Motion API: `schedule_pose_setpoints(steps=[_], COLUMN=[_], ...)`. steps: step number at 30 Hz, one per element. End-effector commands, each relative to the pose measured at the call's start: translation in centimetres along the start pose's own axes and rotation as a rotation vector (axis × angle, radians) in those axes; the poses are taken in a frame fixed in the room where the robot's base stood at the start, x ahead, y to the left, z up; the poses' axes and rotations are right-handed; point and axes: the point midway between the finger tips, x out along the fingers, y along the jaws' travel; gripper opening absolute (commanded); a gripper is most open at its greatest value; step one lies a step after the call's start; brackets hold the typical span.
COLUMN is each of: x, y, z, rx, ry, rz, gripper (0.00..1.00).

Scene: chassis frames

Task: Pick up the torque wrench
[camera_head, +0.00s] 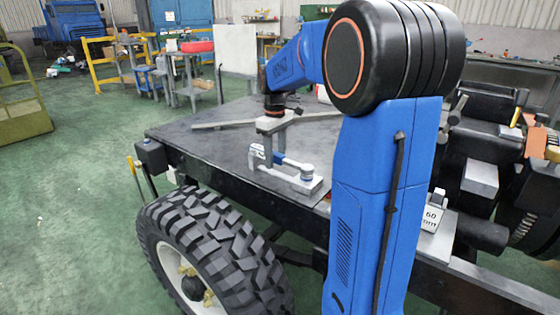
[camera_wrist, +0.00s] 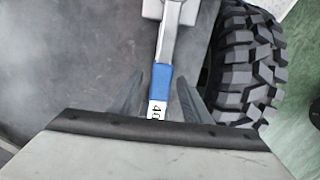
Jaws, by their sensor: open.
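In the wrist view the wrench has a silver shaft, a blue grip (camera_wrist: 160,82) and a white label reading "40". My gripper (camera_wrist: 165,80) is open, with one dark finger on each side of the blue grip. Neither finger is clearly touching it. The label end runs under the gripper's edge and is partly hidden there.
A grey block (camera_head: 310,186) sits by the wrench near the chassis edge. A large tyre (camera_head: 205,245) stands below that edge. A white-labelled block marked "60 Nm" (camera_head: 432,218) is right of my arm. The chassis top (camera_head: 205,140) is clear to the left.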

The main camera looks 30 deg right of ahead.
Motion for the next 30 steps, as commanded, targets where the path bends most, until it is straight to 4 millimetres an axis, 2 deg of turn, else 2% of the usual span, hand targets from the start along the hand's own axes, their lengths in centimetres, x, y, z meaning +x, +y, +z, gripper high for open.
schedule_pose_setpoints(steps=[3, 8, 9, 20, 23, 30], x=[0.0, 0.0, 0.0, -0.7, -1.8, -6.0], y=[0.0, 0.0, 0.0, 0.0, 0.1, 0.1], z=[0.0, 0.0, 0.0, 0.0, -0.1, -0.1], rx=[0.0, 0.0, 0.0, 0.0, 0.0, 0.0], ry=[0.0, 0.0, 0.0, 0.002, 0.003, 0.003], rz=[0.0, 0.0, 0.0, 0.001, 0.002, 0.002], gripper=[0.41, 0.03, 0.0, 0.0, 0.0, 0.0])
